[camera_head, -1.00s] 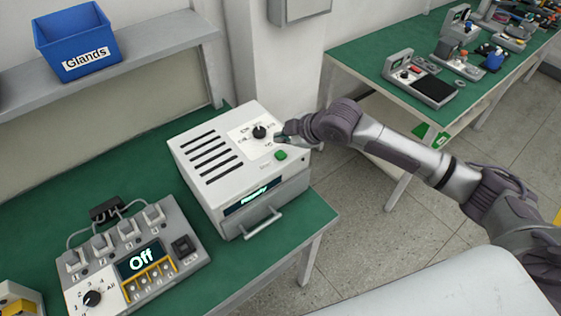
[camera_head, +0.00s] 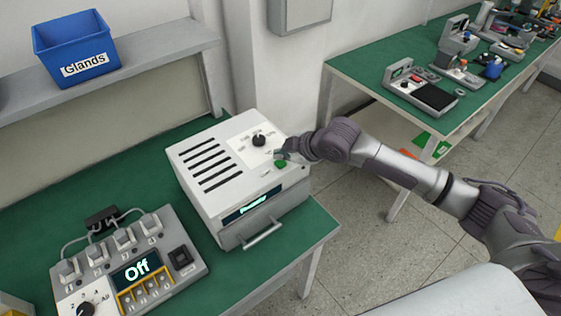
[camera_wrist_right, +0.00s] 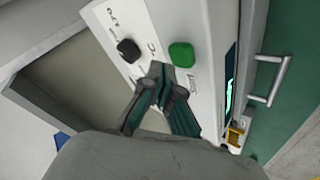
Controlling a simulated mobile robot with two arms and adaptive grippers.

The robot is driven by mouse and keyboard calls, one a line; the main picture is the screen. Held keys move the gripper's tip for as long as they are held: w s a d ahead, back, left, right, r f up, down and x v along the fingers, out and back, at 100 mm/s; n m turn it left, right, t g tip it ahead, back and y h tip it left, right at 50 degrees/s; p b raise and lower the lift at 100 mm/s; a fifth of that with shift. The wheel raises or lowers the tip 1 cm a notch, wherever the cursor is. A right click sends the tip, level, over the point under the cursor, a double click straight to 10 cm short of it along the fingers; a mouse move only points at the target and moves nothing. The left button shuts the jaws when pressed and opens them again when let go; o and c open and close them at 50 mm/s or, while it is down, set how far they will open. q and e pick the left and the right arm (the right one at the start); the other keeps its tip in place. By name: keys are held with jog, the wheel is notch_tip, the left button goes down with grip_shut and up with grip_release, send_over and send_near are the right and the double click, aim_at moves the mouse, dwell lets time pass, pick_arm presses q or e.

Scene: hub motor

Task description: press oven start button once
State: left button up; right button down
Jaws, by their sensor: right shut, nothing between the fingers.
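The oven is a white box (camera_head: 215,185) with dark vent slots on top, on the green bench. Its green start button (camera_head: 281,164) is on the top near the front right corner. A black dial (camera_head: 259,141) is behind it. A lit display (camera_head: 252,203) is on the front, its word too small to read surely. My right gripper (camera_head: 281,154) is shut and empty, its tip close beside the button. In the right wrist view, the shut fingertips (camera_wrist_right: 160,75) are just beside the green button (camera_wrist_right: 181,54); I cannot tell whether they touch. My left gripper is not in view.
A grey control unit (camera_head: 130,265) reading "Off" stands left of the oven. A blue "Glands" bin (camera_head: 76,45) is on the shelf above. A second green bench (camera_head: 365,62) with several devices stands behind my right arm. Floor shows between the benches.

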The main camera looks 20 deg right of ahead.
aim_at(282, 163)
jog(key=shift+f, duration=0.1)
dwell(0.7)
jog(key=shift+f, duration=0.35)
jog(key=shift+f, duration=0.4)
dwell(0.8)
jog(key=shift+r+p, duration=0.85)
jog(key=shift+p, duration=0.1)
notch_tip(282, 163, up, 5)
jog(key=p, duration=0.5)
